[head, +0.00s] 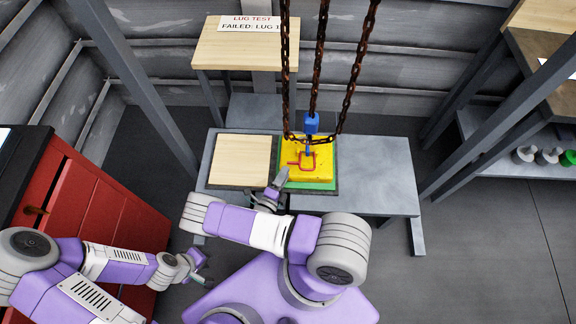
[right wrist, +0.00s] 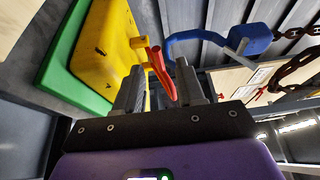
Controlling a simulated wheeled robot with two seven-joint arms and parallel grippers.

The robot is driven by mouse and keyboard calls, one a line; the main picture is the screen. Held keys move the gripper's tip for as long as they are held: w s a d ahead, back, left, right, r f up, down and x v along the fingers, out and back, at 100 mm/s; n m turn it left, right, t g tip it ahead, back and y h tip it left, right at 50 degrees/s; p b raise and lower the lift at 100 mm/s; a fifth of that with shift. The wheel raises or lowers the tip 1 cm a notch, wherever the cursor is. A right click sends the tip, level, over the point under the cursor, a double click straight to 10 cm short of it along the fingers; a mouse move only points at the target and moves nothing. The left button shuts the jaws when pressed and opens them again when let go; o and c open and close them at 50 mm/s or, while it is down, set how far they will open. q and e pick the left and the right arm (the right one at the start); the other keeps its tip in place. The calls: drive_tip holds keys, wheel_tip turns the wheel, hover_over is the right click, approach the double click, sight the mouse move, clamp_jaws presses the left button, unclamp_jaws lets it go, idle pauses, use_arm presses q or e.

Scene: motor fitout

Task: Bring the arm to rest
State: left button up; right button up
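My right gripper (head: 284,177) is by the near left side of a yellow block (head: 319,172). In the right wrist view its two fingers (right wrist: 160,88) stand apart. A red latch (right wrist: 157,66) shows in the gap beyond them, and I see no clear grip on it. A blue hook (right wrist: 205,37) hangs from a chain at the latch; its blue body (head: 311,123) is above the block in the head view. The block rests on a green base (head: 310,186). My left gripper (head: 200,268) is low beside the red cabinet, holding nothing I can see; its finger gap is too small to judge.
A grey bench (head: 377,178) carries the block and a pale wooden board (head: 240,160). Rusty chains (head: 353,75) hang over it. A red cabinet (head: 85,215) stands at left, a shelf (head: 510,150) at right. A sign (head: 250,23) reads "LUG TEST FAILED: LUG 1". Floor at lower right is clear.

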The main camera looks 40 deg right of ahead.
drive_tip(key=shift+s+a, duration=0.3)
drive_tip(key=shift+a, duration=0.2)
